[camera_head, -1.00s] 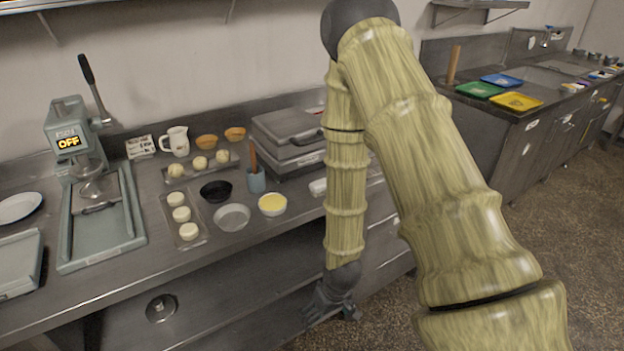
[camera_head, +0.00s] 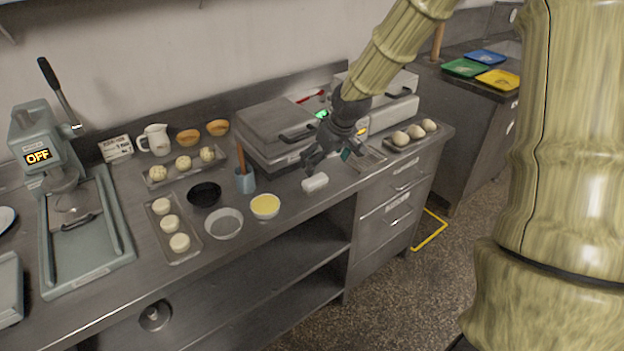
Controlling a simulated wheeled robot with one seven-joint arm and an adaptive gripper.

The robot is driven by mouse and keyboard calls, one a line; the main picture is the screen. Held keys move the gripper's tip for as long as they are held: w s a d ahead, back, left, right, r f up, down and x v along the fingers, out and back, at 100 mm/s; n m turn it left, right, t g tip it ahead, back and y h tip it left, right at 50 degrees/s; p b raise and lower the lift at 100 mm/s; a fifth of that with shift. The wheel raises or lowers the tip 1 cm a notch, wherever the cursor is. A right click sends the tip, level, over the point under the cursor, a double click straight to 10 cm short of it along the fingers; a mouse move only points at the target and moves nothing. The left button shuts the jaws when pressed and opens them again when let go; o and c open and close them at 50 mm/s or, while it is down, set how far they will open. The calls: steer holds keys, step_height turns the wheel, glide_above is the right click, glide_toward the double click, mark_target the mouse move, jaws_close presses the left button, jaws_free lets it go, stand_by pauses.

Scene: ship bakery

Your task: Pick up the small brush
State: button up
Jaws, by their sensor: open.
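A brown wooden handle, which looks like the small brush (camera_head: 241,158), stands upright in a blue cup (camera_head: 245,181) on the steel counter. Its lower end is hidden inside the cup. My gripper (camera_head: 318,168) is open and empty. It is low over the counter, to the right of the cup and apart from it, just above a small white roll-shaped thing (camera_head: 315,183). I cannot tell whether it touches that thing.
Near the cup are a yellow-filled bowl (camera_head: 265,206), a grey bowl (camera_head: 224,223) and a black bowl (camera_head: 205,194). A grey press with a lid (camera_head: 276,127) stands behind. A tray with dough balls (camera_head: 410,137) lies right. A lever machine (camera_head: 45,140) stands left.

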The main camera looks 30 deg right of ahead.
mark_target(314, 178)
steer(key=x, duration=0.4)
steer(key=shift+w+a+r+p, duration=0.1)
steer(key=shift+w+p, duration=0.2)
steer(key=shift+p+x, duration=0.9)
steer(key=shift+x, duration=2.4)
steer(key=shift+s, duration=0.15)
steer(key=c, duration=1.1)
